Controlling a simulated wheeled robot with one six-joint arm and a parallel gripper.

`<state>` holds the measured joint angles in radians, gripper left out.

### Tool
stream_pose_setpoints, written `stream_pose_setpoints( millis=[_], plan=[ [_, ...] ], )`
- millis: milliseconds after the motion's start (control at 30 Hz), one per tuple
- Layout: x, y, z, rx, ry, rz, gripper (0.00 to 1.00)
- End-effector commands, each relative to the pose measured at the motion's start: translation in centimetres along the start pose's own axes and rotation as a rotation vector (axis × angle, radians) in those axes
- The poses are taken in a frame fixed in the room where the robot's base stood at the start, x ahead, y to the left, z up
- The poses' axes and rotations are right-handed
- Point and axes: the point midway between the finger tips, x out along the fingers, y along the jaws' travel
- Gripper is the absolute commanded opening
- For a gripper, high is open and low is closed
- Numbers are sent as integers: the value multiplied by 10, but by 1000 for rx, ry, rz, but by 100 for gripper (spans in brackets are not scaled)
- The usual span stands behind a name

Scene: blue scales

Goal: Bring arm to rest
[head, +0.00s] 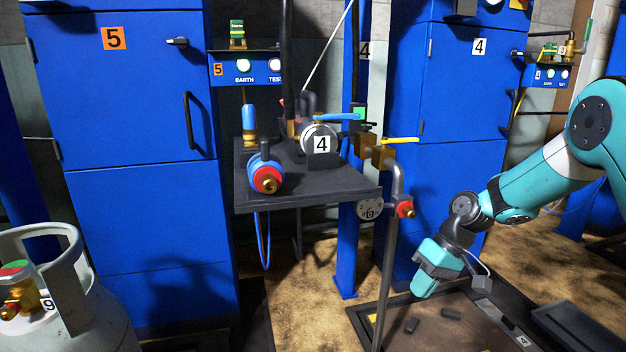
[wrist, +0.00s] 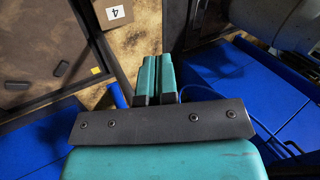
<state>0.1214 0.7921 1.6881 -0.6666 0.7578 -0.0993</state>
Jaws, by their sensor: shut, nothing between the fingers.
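My teal arm (head: 540,170) reaches in from the right in the head view, and my gripper (head: 424,294) points down and to the left above a dark-framed tray on the floor. In the wrist view the two teal fingers of my gripper (wrist: 156,65) lie side by side against each other. They are shut with nothing between them. The gripper touches nothing that I can see.
A dark shelf (head: 310,191) carries a blue device with a red ring (head: 266,174) and a gauge marked 4. A pipe (head: 390,255) stands left of my gripper. Blue cabinets (head: 130,230) stand behind. A grey gas cylinder (head: 90,315) is at the lower left.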

Motion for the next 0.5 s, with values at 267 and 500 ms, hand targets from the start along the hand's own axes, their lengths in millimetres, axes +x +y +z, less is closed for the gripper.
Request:
stream_pose_setpoints(
  millis=[267, 500],
  plan=[
    [-90, -164, 66, -103, 14, 93, 0],
    [-119, -243, 148, -170, 35, 145, 0]
  ],
)
